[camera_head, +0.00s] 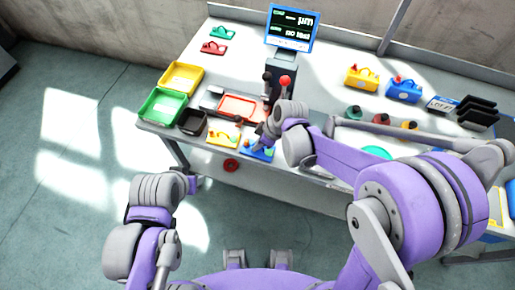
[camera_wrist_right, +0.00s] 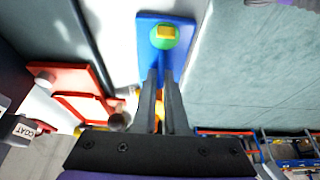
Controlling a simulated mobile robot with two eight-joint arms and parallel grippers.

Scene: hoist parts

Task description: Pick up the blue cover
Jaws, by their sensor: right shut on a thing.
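The blue cover (camera_head: 257,155) is at the front edge of the table in the head view, partly hidden by my right wrist. In the right wrist view the blue cover (camera_wrist_right: 148,62) is a flat blue plate bearing a green disc with a yellow square. My right gripper (camera_wrist_right: 162,75) is shut on a narrow blue part of the cover, between its fingertips. In the head view the right gripper (camera_head: 264,139) is small and mostly hidden by its arm. Whether the cover touches the table is unclear. My left arm shows at lower left; its fingers cannot be seen.
A yellow cover (camera_head: 223,136) lies left of the blue one. Behind are a red-rimmed tray (camera_head: 241,107) and a red-knobbed lever (camera_head: 285,82). Green (camera_head: 161,105) and yellow (camera_head: 181,77) bins stand at the left. A screen (camera_head: 291,27) stands at the back.

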